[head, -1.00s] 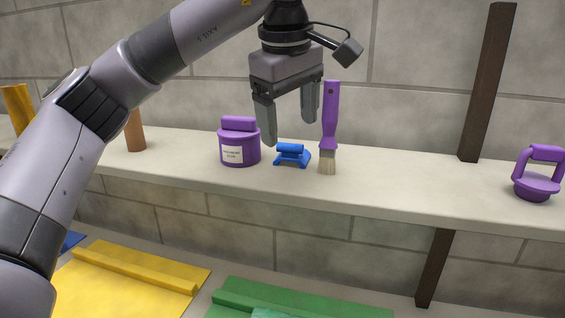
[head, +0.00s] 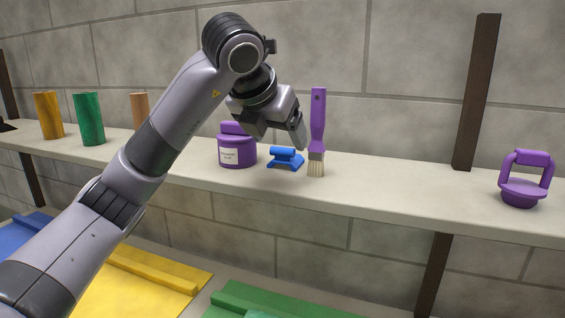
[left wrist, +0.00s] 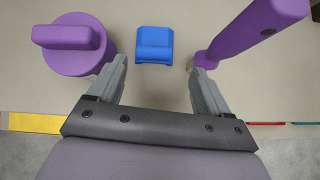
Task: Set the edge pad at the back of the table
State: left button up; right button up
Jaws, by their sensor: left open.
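The blue edge pad (head: 286,158), a small block with a raised grip, sits on the pale shelf (head: 410,190) between a purple labelled jar and a purple brush. My left gripper (head: 276,132) is open and empty just above and behind it, fingers pointing down to the right. In the left wrist view, the pad (left wrist: 154,45) lies beyond the fingertips (left wrist: 158,68), roughly centred between them and apart from both. The table (head: 200,302) shows only in part along the bottom. My right gripper is out of view.
The purple jar (head: 236,150) and upright purple brush (head: 317,135) flank the pad closely. A purple handled tool (head: 522,180) stands at the shelf's right. Yellow (head: 48,115) and green (head: 89,118) cylinders stand left. Yellow (head: 135,290) and green (head: 270,302) felt lie below.

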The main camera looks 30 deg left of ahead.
aim_at(282, 147)
pick_arm(q)
jog(key=shift+a+f+n, duration=0.1)
jog(key=shift+a+n, duration=0.15)
jog(key=shift+n, duration=0.35)
jog(key=shift+w+a+f, duration=0.15)
jog(key=shift+w+f, duration=0.05)
jog(key=shift+w, duration=0.2)
jog(key=shift+w+a+f, duration=0.15)
jog(key=shift+w+f, duration=0.05)
jog(key=shift+w, duration=0.2)
jog(key=shift+w+a+f+p, duration=0.1)
jog(key=shift+w+f+p, duration=0.25)
jog(key=shift+f, duration=0.15)
jog(key=shift+p+x, duration=0.45)
jog(key=shift+x, duration=1.85)
jog(key=c, duration=0.9)
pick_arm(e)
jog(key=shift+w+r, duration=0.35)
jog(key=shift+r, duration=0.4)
pick_arm(q)
notch_tip(282, 147, up, 20)
jog(key=p, duration=0.1)
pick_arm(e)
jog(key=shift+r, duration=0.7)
pick_arm(q)
jog(key=shift+s, duration=0.1)
